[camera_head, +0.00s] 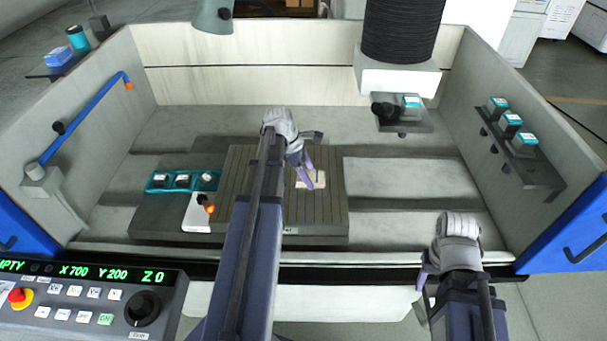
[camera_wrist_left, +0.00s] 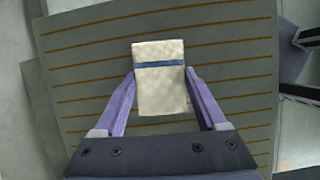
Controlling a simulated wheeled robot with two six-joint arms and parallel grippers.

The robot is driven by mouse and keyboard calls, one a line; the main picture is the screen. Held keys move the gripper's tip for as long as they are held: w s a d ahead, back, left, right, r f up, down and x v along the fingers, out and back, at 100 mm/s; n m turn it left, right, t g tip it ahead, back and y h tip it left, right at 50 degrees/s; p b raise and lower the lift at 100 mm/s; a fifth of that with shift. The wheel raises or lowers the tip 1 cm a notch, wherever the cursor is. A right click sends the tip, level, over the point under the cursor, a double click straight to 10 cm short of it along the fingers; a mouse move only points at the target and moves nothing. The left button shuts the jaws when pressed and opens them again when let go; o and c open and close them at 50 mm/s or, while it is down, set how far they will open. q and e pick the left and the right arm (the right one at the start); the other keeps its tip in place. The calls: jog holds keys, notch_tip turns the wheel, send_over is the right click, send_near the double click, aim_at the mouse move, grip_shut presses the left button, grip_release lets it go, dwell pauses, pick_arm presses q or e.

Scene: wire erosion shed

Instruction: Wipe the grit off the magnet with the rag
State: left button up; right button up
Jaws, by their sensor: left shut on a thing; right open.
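The rag (camera_wrist_left: 158,98) is a cream cloth pad with a blue stripe. My left gripper (camera_wrist_left: 160,76) is shut on it, one finger on each side. The rag also shows in the head view (camera_head: 318,180), low over the grey plate with brown lines, which I take to be the magnet (camera_head: 330,216). The plate also shows in the wrist view (camera_wrist_left: 235,60). I cannot tell whether the rag touches it. I cannot make out grit. My right gripper (camera_head: 424,282) is open and empty near the tank's front edge, away from the magnet.
A teal tray (camera_head: 157,182) with several small blocks and a white card-like piece with an orange knob (camera_head: 209,207) lie left of the plate. A blue pipe (camera_head: 85,113) is on the left wall. Shelves (camera_head: 520,165) hold small boxes at right. The control panel (camera_head: 85,305) is front left.

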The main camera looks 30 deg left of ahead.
aim_at(295, 185)
pick_arm(q)
jog(key=shift+w+d, duration=0.25)
jog(key=shift+d, duration=0.3)
jog(key=shift+s+d, duration=0.5)
jog(key=shift+s, duration=0.2)
jog(key=shift+s+a+r, duration=0.1)
jog(key=shift+s+a, duration=0.35)
jog(key=shift+a, duration=0.35)
jog(key=shift+s+a, duration=0.4)
jog(key=shift+a, duration=0.4)
jog(key=shift+a, duration=0.1)
jog(key=shift+s+a, duration=0.35)
jog(key=shift+a, duration=0.2)
jog(key=shift+s+a, duration=0.3)
jog(key=shift+a, duration=0.2)
jog(key=shift+s+a, duration=0.25)
jog(key=shift+a, duration=0.05)
